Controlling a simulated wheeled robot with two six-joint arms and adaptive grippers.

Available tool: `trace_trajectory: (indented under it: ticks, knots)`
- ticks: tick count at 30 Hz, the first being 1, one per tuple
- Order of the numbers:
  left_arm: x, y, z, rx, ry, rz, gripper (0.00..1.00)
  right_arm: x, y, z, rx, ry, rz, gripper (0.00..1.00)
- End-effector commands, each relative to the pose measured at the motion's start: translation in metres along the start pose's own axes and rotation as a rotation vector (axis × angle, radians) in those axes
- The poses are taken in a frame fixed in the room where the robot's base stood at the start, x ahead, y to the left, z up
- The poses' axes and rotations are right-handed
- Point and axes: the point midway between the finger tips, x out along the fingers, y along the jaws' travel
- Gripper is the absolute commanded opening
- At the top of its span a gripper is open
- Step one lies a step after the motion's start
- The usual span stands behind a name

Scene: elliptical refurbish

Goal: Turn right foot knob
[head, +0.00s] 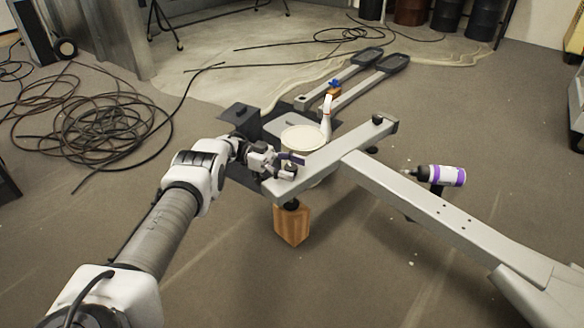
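A grey elliptical frame (400,185) has a crossbar (335,150) at its far end. A dark round foot knob (291,204) sits under the crossbar's near-left end, above a wooden block (291,226). Another dark foot (371,150) shows under the crossbar's far-right end, with a black cap (378,120) on top there. My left gripper (287,165) is at the crossbar's near-left end, above the near foot knob. It is too small to tell whether its fingers are open or shut, or touch anything. My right gripper is not in view.
A cream round part (303,139) stands behind the crossbar on a dark piece. Two long pedal arms (365,73) lie farther back. Coiled cables (95,120) lie at left. The front floor is clear.

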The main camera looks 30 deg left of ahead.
Motion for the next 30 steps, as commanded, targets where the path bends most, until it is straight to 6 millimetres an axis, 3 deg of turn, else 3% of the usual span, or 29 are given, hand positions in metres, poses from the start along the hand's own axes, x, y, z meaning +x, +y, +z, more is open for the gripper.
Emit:
trace_trajectory:
  ticks: [8,19,30]
  knots:
    - [-0.001,-0.001,-0.015,0.001,0.001,-0.003,0.65,0.000,0.000,0.000,0.000,-0.001,0.000,0.40]
    - [0.001,-0.001,-0.091,0.002,0.001,0.000,0.65,0.000,0.000,0.000,0.000,0.000,0.000,0.40]
    - [0.001,0.000,-0.100,-0.001,0.000,0.001,0.65,0.000,0.000,0.000,0.000,0.000,0.000,0.40]
